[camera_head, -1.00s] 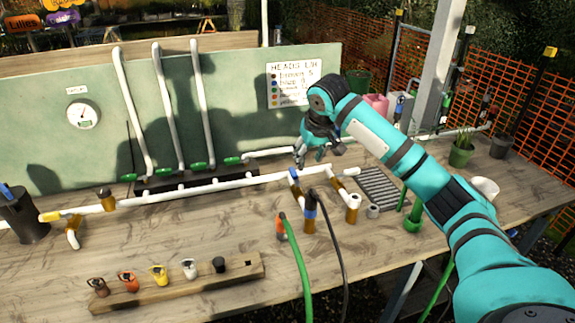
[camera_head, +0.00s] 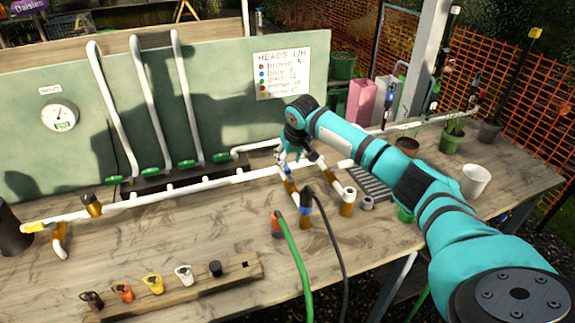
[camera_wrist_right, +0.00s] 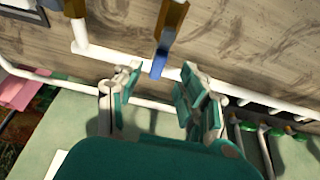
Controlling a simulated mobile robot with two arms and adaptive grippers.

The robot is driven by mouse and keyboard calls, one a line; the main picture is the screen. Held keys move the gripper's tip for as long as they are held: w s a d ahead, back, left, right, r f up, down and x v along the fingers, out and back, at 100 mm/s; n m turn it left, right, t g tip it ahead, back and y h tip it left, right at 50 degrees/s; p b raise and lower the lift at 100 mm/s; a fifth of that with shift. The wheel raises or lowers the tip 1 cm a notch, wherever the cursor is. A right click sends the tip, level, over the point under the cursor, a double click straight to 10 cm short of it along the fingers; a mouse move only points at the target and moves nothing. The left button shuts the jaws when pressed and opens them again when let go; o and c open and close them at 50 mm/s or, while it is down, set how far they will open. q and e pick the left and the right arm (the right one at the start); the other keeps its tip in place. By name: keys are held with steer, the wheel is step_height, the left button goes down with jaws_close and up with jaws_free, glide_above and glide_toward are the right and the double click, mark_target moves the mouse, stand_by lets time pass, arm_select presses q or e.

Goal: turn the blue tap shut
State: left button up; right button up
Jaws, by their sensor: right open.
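The blue tap (camera_head: 288,169) sits on a short brass branch of the white pipe on the bench. In the right wrist view its blue lever (camera_wrist_right: 159,62) points toward the space between my fingers. My right gripper (camera_head: 282,157) is open and hangs just above and behind the tap, partly hiding it. In the wrist view the right gripper (camera_wrist_right: 158,82) has its fingers apart, one to each side of the lever tip, with no clear contact. My left gripper is not in view.
Beside the tap stand a blue-banded brass stub (camera_head: 305,210) with a black hose and an orange fitting (camera_head: 277,224) with a green hose (camera_head: 300,262). A wooden rack (camera_head: 190,285) of coloured heads lies in front. A green board (camera_head: 80,95) stands behind.

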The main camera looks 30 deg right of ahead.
mark_target(288, 169)
steer(key=x, duration=0.4)
steer(key=shift+w+d+f, duration=0.1)
steer(key=shift+w+f, duration=0.1)
steer(key=shift+f, duration=0.3)
jaws_close()
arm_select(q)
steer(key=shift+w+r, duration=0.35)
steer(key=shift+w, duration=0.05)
